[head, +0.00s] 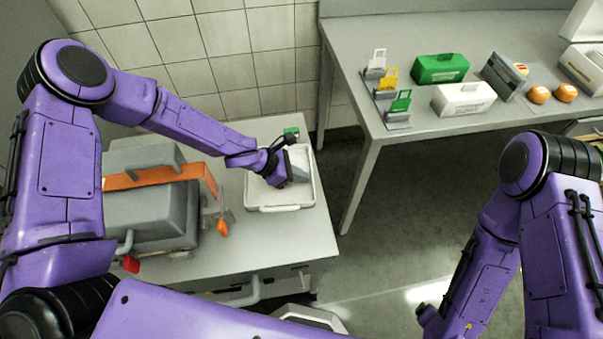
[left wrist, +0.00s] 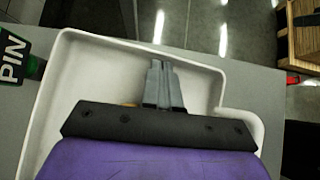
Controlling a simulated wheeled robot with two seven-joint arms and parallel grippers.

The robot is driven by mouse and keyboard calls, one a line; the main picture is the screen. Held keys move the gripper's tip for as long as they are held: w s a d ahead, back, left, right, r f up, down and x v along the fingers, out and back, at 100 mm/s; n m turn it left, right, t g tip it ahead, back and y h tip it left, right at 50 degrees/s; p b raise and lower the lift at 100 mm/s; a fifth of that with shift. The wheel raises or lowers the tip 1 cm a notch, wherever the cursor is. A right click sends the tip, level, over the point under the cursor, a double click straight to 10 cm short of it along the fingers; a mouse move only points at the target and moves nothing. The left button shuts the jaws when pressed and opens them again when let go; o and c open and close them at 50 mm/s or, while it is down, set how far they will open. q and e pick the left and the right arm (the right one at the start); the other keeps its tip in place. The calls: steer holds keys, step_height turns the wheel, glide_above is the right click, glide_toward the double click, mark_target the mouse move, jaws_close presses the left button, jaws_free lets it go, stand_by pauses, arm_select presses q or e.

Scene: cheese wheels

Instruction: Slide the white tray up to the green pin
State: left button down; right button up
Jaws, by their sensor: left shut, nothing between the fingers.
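The white tray (head: 279,208) lies on the grey bench, and its raised rim (left wrist: 46,105) fills much of the left wrist view. The green pin (head: 291,132) stands just beyond the tray's far edge in the head view. In the left wrist view the green pin (left wrist: 31,68), next to white PIN lettering, is close beside the tray's left rim; I cannot tell whether they touch. My left gripper (head: 299,163) is inside the tray's outline, with its grey fingers (left wrist: 163,78) shut and empty. Whether the fingers touch the tray is unclear. My right gripper is out of view.
A grey machine with an orange bar (head: 150,177) stands left of the tray on the same bench. A second table (head: 445,133) at the right holds a green box (head: 440,68), a white box (head: 463,98), and small tagged stands. Floor separates the benches.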

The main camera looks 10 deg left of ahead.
arm_select(q)
steer(key=shift+d+r, duration=0.1)
steer(key=shift+d, duration=0.1)
steer(key=shift+w+d, duration=0.25)
steer(key=shift+d, duration=0.3)
steer(key=shift+w+d, duration=0.2)
steer(key=shift+d, duration=0.3)
steer(key=shift+a, duration=0.15)
